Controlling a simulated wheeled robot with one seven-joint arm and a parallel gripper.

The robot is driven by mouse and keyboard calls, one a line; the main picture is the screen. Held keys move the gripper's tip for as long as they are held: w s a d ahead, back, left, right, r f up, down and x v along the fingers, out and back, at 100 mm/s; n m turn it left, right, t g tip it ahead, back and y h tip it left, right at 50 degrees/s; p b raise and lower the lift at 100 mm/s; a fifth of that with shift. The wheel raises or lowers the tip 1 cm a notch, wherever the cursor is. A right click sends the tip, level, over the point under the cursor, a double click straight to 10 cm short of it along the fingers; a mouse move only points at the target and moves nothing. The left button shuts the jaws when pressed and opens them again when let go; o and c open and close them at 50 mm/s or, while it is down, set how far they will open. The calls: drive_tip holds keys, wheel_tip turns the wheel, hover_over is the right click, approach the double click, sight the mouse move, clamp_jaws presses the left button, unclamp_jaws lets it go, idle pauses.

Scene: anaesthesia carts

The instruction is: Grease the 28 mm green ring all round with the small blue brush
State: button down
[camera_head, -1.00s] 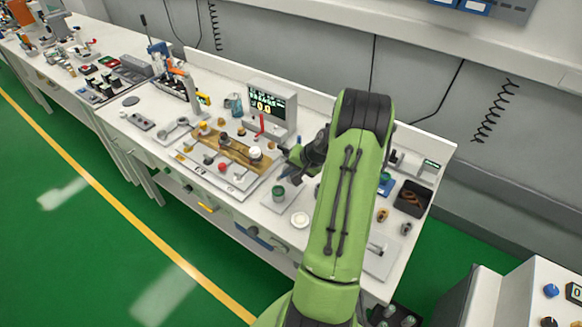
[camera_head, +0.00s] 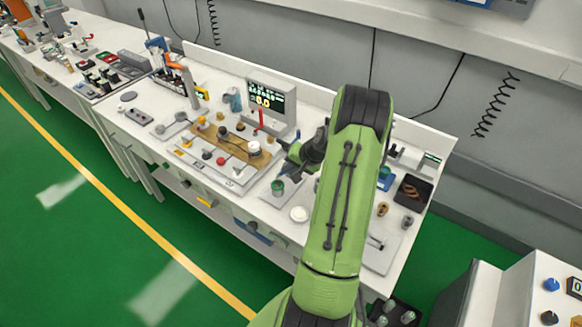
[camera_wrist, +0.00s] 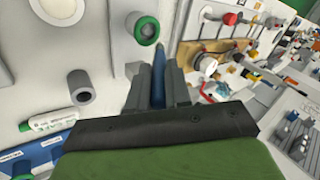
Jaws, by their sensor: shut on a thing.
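A green ring (camera_wrist: 147,30) shows at the upper middle of the wrist view, around a pale grey centre on a light plate. In the head view a small green-topped piece (camera_head: 277,187), which looks like the same ring, stands left of my arm. My gripper (camera_wrist: 160,84) is shut on a slim blue brush (camera_wrist: 158,75), which points up the wrist picture toward the ring. The brush's end lies just below the ring in that view; I cannot tell whether they touch.
A wooden board (camera_head: 231,146) with knobs and a white dial lies left of my gripper. A display box (camera_head: 272,108) stands behind it. A grey cylinder (camera_wrist: 79,84) and a white tube (camera_wrist: 48,121) lie left of the brush. A dark tray (camera_head: 413,191) is right of my arm.

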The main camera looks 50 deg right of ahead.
drive_tip(key=shift+f+b, duration=0.65)
idle(1.4)
drive_tip(key=shift+r+p, duration=2.3)
drive_tip(key=shift+r, duration=1.35)
drive_tip(key=shift+f, duration=0.25)
drive_tip(key=f+b, duration=0.5)
drive_tip(key=shift+s+d+f, duration=0.15)
drive_tip(key=shift+s+f, duration=0.1)
drive_tip(key=shift+s, duration=0.15)
drive_tip(key=shift+f+b, duration=0.65)
drive_tip(key=shift+r, duration=0.1)
drive_tip(key=shift+r+p, duration=2.35)
drive_tip(key=shift+r, duration=1.15)
